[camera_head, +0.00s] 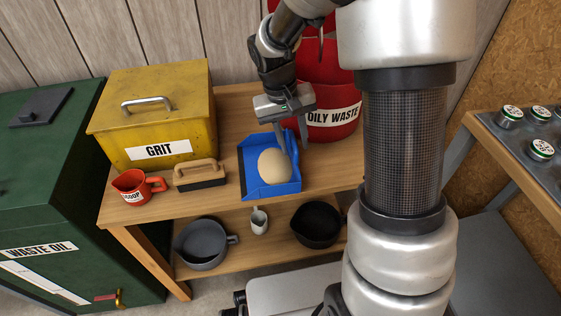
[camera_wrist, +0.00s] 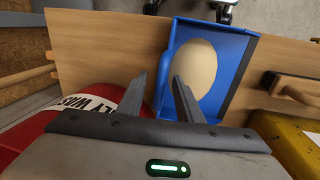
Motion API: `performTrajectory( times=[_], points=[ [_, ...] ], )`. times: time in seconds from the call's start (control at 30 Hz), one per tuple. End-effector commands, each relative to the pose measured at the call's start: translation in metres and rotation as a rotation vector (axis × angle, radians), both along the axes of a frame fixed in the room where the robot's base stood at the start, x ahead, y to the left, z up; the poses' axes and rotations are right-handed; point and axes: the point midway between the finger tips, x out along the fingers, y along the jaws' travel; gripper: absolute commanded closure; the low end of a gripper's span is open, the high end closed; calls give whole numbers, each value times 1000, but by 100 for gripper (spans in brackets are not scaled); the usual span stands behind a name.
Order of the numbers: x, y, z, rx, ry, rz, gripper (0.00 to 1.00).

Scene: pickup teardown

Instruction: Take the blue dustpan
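The blue dustpan (camera_head: 250,158) lies on the wooden bench top, holding a beige egg-shaped object (camera_head: 274,167). In the wrist view the dustpan (camera_wrist: 236,77) has the beige object (camera_wrist: 195,68) inside. My gripper (camera_head: 293,143) is over the dustpan's right side in the head view, pointing down. In the wrist view my gripper (camera_wrist: 160,78) has its two fingers apart, with the dustpan's side wall appearing between their tips. I cannot tell whether either finger touches it. The dustpan's back end is partly hidden by my gripper.
A red oily-waste bin (camera_head: 333,122) stands close behind right. The yellow grit box (camera_head: 190,110), wooden-handled brush (camera_head: 200,175) and red scoop mug (camera_head: 133,187) are to the left. Dark pans (camera_head: 202,243) and a small pale cup (camera_head: 259,221) sit on the lower shelf.

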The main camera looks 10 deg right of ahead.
Motion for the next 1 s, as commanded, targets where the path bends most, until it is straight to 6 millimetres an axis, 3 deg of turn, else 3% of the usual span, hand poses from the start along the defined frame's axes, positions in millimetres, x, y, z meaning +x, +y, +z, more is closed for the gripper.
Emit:
performTrajectory(
  times=[0.07,0.2,0.27,0.67,1.0],
  points=[
    [0,0,1,0,0,0,69],
    [0,0,1,0,0,0,93],
    [0,0,1,0,0,1,100],
    [0,0,3,0,-2,1,100],
    [1,0,26,0,-3,1,100]
  ],
)
